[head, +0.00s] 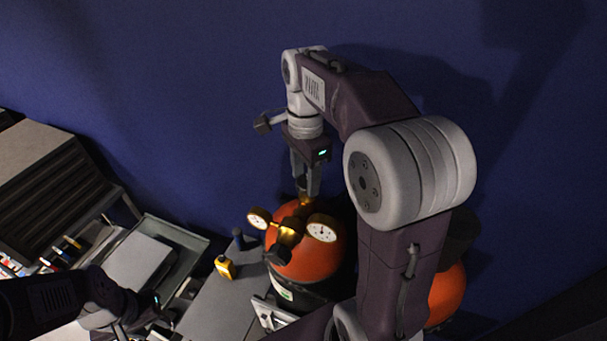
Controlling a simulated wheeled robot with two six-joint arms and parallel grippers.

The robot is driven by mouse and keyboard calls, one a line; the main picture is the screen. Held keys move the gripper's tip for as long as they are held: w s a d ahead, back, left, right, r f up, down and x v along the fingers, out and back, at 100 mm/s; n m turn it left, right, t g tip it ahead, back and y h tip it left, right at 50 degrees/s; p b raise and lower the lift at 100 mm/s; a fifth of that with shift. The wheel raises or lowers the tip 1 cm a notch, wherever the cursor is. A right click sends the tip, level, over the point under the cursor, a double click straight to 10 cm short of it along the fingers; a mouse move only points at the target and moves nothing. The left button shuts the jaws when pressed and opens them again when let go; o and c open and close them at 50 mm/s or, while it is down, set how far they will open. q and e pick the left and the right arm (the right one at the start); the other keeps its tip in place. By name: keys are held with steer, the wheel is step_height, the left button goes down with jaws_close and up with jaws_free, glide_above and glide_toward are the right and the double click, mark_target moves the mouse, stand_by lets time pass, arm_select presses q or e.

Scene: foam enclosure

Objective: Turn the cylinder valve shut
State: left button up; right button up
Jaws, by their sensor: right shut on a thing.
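A gas cylinder (319,257) with an orange top and dark body stands in the middle of the head view. A brass regulator (287,233) with two round white gauges sits on it. My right gripper (307,196) points down at the top of the cylinder, behind the gauges, and is shut on the cylinder valve (305,200). Most of the valve is hidden by the fingers. My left gripper (150,325) is at the lower left, low over the bench area and away from the cylinder. Its fingers are dark and unclear.
A second orange cylinder (446,296) stands to the right, partly behind my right arm. A yellow device (224,266) and a dark blue object (238,240) are on the grey bench (217,303). A grey tray (188,238) lies left. A blue wall (200,80) stands behind.

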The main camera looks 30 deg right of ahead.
steer(key=m, duration=0.3)
steer(key=shift+d, duration=0.1)
steer(key=shift+m+p, duration=0.4)
steer(key=shift+m, duration=0.5)
steer(key=shift+f+m, duration=0.15)
steer(key=shift+m, duration=0.15)
steer(key=o, duration=1.1)
steer(key=shift+o, duration=1.3)
steer(key=shift+d, duration=0.15)
steer(key=shift+s+d, duration=0.1)
steer(key=shift+d, duration=0.2)
step_height(320, 180, up, 8)
steer(key=shift+r, duration=0.15)
steer(key=shift+d+r, duration=0.15)
steer(key=shift+r, duration=0.25)
